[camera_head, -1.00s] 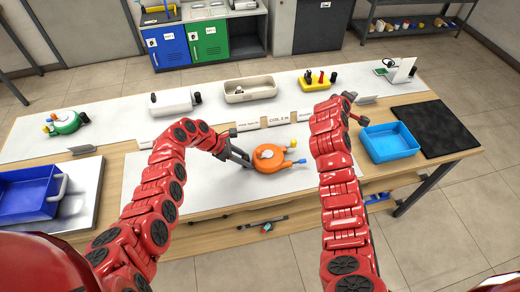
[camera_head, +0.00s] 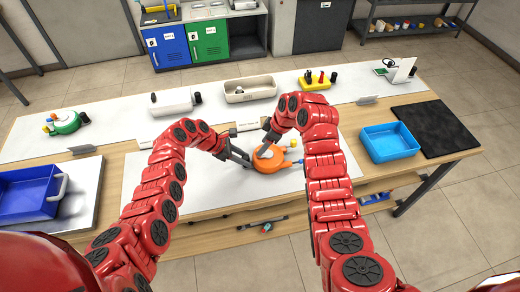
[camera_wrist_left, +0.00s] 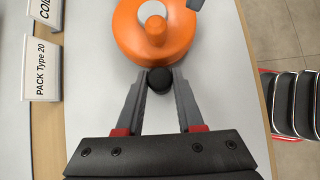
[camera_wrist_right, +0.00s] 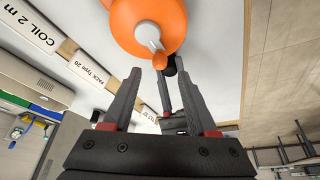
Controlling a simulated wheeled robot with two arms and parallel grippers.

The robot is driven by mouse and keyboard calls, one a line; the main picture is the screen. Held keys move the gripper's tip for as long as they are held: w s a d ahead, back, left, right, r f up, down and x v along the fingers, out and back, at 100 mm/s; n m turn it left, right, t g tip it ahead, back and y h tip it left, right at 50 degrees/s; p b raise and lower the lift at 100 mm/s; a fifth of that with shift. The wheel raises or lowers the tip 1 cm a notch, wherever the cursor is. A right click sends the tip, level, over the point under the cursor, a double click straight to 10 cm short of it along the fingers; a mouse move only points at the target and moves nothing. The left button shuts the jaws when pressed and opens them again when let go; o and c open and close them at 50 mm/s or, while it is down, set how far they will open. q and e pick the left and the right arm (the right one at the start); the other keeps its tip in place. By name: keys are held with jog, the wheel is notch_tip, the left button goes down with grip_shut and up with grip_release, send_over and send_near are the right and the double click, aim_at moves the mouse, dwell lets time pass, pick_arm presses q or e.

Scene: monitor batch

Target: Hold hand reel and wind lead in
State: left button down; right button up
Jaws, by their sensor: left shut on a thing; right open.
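The orange hand reel (camera_head: 270,166) lies on the white mat at the table's middle. My left gripper (camera_wrist_left: 159,76) is shut on the reel's black grip (camera_wrist_left: 159,82), at its near side in the left wrist view. My right gripper (camera_wrist_right: 157,76) is open and empty beside the reel; it hangs over the reel's far side in the head view (camera_head: 267,141). A pale knob or crank (camera_wrist_right: 150,38) stands on the reel's face in the right wrist view. A blue-tipped end (camera_head: 300,161) sticks out to the right of the reel. The right gripper partly covers the reel.
A light blue tray (camera_head: 390,143) and a black mat (camera_head: 436,128) are to the right. A dark blue bin (camera_head: 28,198) is at the left. Label strips (camera_head: 247,126), a beige tray (camera_head: 250,88) and other devices stand along the back. The white mat (camera_head: 150,185) has free room.

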jog(key=shift+x, duration=2.1)
grip_shut()
